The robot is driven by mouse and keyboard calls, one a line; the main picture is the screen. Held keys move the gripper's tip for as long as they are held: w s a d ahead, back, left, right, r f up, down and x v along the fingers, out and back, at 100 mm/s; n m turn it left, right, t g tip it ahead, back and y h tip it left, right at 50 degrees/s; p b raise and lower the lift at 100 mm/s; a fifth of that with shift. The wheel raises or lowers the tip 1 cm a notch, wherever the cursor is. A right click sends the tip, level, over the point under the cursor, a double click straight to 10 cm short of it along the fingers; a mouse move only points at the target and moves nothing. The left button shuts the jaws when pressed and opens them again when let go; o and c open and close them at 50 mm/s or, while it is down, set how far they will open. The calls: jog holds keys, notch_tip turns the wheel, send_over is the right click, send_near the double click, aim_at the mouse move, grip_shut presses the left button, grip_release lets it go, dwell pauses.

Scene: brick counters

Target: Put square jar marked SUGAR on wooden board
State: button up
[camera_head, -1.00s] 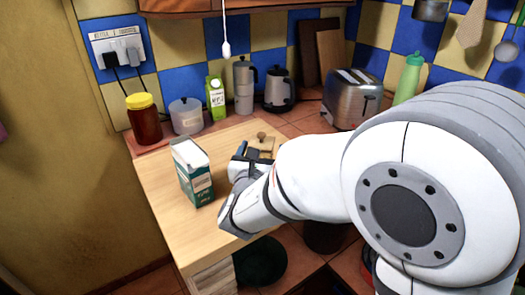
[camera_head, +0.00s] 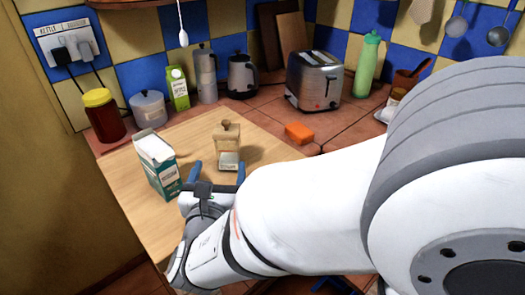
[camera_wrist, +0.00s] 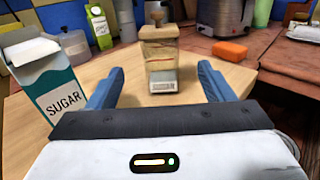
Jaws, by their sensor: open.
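The square jar (camera_head: 228,140) has a wooden knob lid and a small label at its base. It stands upright on the wooden board (camera_head: 200,220). In the wrist view the jar (camera_wrist: 160,55) is straight ahead, beyond and between my fingertips, and its label is too small to read surely. My gripper (camera_head: 217,170) is open and empty, its blue fingers pointing at the jar; the fingers also show in the wrist view (camera_wrist: 158,80). A teal and white carton (camera_head: 157,165) stands on the board left of my gripper; it reads SUGAR in the wrist view (camera_wrist: 55,85).
An orange block (camera_head: 299,133) lies on the tiles right of the board. A toaster (camera_head: 314,80), a kettle (camera_head: 242,77), a green carton (camera_head: 177,88), a white pot (camera_head: 148,109) and a yellow-lidded jar (camera_head: 103,115) line the back. The board's right part is clear.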

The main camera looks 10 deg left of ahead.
jog(key=w+d+f+m+g+h, duration=0.1)
jog(key=d+f+m+g+h, duration=0.1)
jog(key=d+m+g+h, duration=0.45)
jog(key=w+d+f+m+g+h, duration=0.1)
jog(key=w+d+m+h, duration=0.15)
jog(key=d+m, duration=0.8)
jog(key=s+d+f+m+g+y, duration=0.4)
jog(key=s+d+m+g+y, duration=0.3)
jog(key=m, duration=1.3)
jog(key=s+d+g, duration=0.1)
jog(key=s+d, duration=0.3)
jog(key=d, duration=0.1)
jog(key=shift+d+g, duration=0.35)
jog(key=shift+d, duration=0.05)
